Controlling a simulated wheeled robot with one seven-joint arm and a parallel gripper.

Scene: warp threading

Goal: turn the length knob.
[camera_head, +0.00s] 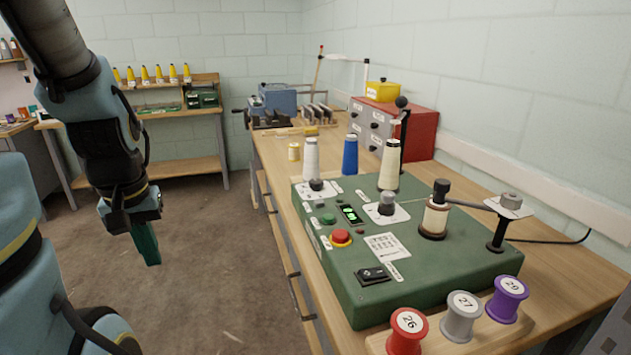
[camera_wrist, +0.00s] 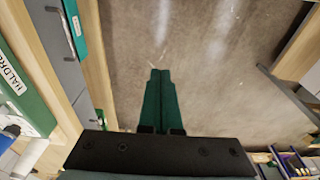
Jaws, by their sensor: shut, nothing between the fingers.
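A green machine (camera_head: 345,290) stands on the wooden workbench. My gripper (camera_head: 151,262) hangs left of the bench over the floor, well apart from both knobs. In the wrist view its green fingers (camera_wrist: 160,74) are together and empty, pointing at the floor. The knobs do not show in the wrist view.
Numbered spools, including a red one (camera_head: 407,330), stand in front. The floor (camera_head: 200,280) left of the bench is clear.

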